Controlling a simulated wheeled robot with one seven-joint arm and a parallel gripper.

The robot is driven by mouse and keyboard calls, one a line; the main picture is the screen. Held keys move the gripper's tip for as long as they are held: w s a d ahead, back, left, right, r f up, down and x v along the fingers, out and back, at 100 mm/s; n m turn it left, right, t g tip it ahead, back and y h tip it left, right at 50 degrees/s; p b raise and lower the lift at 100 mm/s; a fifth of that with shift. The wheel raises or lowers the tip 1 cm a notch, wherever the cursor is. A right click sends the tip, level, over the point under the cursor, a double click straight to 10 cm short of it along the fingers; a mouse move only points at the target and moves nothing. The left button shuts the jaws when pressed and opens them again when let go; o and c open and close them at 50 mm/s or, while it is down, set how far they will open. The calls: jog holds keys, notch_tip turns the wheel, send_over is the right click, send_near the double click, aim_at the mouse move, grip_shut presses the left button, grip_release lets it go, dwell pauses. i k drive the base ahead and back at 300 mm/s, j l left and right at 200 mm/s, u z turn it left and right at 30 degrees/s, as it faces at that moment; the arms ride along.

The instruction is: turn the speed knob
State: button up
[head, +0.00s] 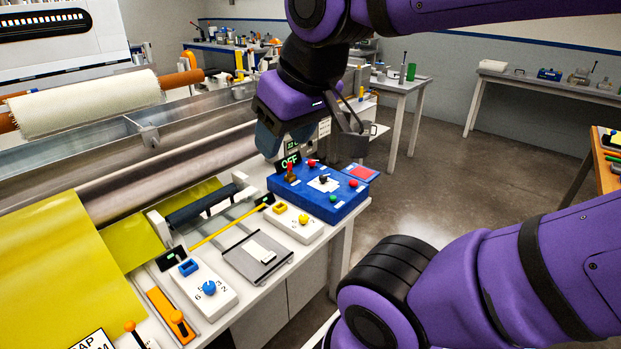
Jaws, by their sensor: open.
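My gripper (310,143) is open and empty, with its fingers pointing down above the back of a blue control box (338,207). On the box's top, a small dark knob (323,180) sits on a white square plate, apart from the fingers. Red buttons and a green one surround it, with a red-topped lever (290,172) at the left. A blue knob (209,288) with numbers around it is on a white box (222,303) nearer me. A yellow knob (303,219) is on another white box. I cannot read which knob is the speed knob.
A display reading OFF (290,161) stands behind the blue box, partly near my gripper. Rollers and yellow sheet (50,270) fill the left. An orange-handled slider (172,317) and a grey plate (251,256) lie on the bench. Open floor is at the right.

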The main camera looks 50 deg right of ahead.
aim_at(323, 179)
jog(key=z, duration=1.25)
